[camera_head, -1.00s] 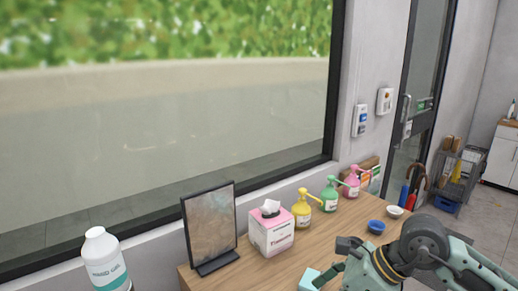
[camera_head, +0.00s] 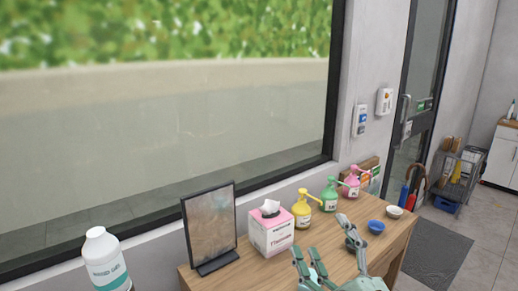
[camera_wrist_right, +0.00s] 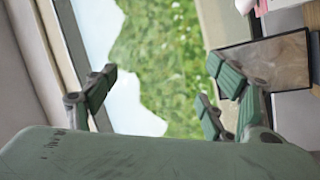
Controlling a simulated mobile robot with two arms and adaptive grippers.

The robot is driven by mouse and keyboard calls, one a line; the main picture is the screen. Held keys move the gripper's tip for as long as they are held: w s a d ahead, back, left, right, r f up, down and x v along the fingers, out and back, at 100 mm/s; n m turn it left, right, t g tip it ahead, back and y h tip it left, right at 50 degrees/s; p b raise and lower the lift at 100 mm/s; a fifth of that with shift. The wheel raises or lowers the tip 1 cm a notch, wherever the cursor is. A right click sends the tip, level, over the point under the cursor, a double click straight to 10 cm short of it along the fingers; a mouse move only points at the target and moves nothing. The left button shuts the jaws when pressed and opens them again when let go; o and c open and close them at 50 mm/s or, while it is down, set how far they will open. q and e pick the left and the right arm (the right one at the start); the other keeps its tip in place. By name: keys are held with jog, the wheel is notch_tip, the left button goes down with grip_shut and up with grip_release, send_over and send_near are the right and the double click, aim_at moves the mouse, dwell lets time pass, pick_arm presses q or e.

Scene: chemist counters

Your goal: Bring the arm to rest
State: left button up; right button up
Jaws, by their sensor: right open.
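My right gripper (camera_head: 325,248) shows at the bottom of the head view, over the front part of the wooden counter (camera_head: 400,240). Its green-grey fingers are spread apart with nothing between them, and they point up and away from me. In the right wrist view the open fingers (camera_wrist_right: 165,82) also stand wide apart and empty. The wrist view looks past them at the window and the dark-framed board. My left gripper is not in view.
On the counter stand a dark-framed board (camera_head: 210,228), a pink-and-white tissue box (camera_head: 271,232), yellow (camera_head: 302,212), green (camera_head: 329,197) and pink (camera_head: 352,184) pump bottles, a blue bowl (camera_head: 376,227) and a white bowl (camera_head: 394,211). A white bottle (camera_head: 105,262) is at lower left.

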jog(key=s+d+f+m+g+h, duration=0.2)
jog(key=s+d+f+m+g, duration=0.15)
jog(key=f, duration=0.45)
jog(key=s+d+f+m+g+h, duration=0.2)
jog(key=f+m+g+h, duration=0.15)
jog(key=f, duration=0.35)
jog(key=s+d+f+m+g+h, duration=0.2)
jog(key=d+f+m, duration=0.15)
jog(key=f, duration=0.45)
jog(key=s+a+f+m+g+y, duration=0.1)
jog(key=s+f+g, duration=0.4)
jog(key=s, duration=0.4)
jog(key=s+f+m+g, duration=0.2)
jog(key=s+f+g, duration=0.1)
jog(key=s+f, duration=0.6)
notch_tip(320, 180, down, 25)
jog(key=s+g, duration=0.2)
jog(key=s, duration=0.1)
jog(key=s+d+f, duration=0.2)
jog(key=s+f, duration=1.3)
jog(key=s, duration=0.1)
jog(key=shift+d+g, duration=0.35)
jog(key=shift+g, duration=0.05)
jog(key=shift+n, duration=0.25)
